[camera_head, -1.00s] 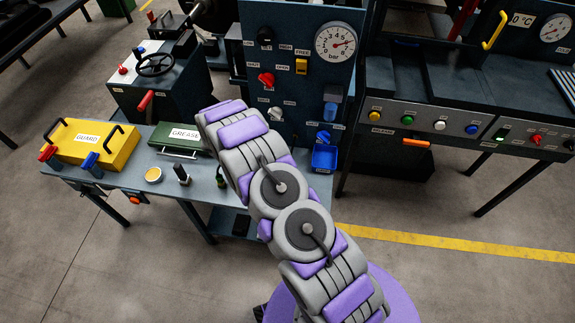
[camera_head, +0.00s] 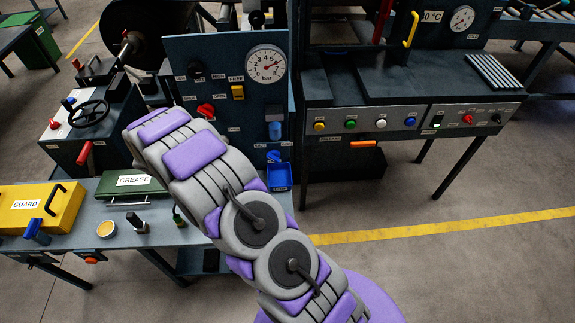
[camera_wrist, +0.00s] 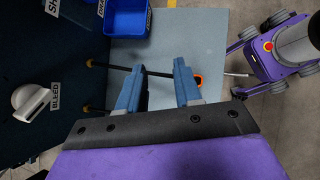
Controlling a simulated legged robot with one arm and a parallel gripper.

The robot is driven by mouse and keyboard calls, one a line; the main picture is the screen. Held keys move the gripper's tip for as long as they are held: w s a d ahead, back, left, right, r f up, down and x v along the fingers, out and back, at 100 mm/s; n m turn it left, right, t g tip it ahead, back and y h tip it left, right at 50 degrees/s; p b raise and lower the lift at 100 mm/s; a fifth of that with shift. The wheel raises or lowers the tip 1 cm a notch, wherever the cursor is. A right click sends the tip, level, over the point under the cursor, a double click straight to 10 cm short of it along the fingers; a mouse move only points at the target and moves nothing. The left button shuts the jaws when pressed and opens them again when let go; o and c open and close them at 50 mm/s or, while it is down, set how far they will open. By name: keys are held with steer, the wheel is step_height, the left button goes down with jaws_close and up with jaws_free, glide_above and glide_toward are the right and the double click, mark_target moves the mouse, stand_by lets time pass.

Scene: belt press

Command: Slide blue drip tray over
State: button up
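The blue drip tray (camera_head: 279,177) is a small open box low at the right side of the dark upright panel, under a blue valve. In the wrist view the blue tray (camera_wrist: 128,22) is at the top, left of centre, above the light blue-grey bench surface. My gripper (camera_wrist: 158,82) shows two blue fingers standing apart with nothing held between them. The tray lies beyond the fingertips, toward the upper left, and does not touch them. In the head view my gripper is hidden behind my own arm.
The panel (camera_head: 215,75) carries a pressure gauge (camera_head: 266,65), switches and knobs. A white knob (camera_wrist: 30,100) is left of my fingers. The yellow guard box (camera_head: 40,207) and green grease box (camera_head: 130,181) are on the bench. A press table (camera_head: 360,90) stands right; open floor lies before it.

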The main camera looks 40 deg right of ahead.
steer(key=s+a+r+m+y, duration=0.15)
steer(key=s+r+m, duration=0.25)
steer(key=s+r, duration=0.55)
steer(key=s+a+r+m+y, duration=0.1)
steer(key=s+r+m+y, duration=0.25)
steer(key=s+r, duration=0.6)
steer(key=s+a+r+m+y, duration=0.1)
steer(key=s+a+r+m, duration=0.1)
steer(key=s, duration=0.7)
steer(key=s+a+r+m+y, duration=0.1)
steer(key=s+a+r+m, duration=0.2)
steer(key=s, duration=0.6)
steer(key=shift+a+r+m+y, duration=0.3)
steer(key=shift+r+m+y, duration=0.1)
steer(key=shift+r+m, duration=0.15)
steer(key=shift+d, duration=0.15)
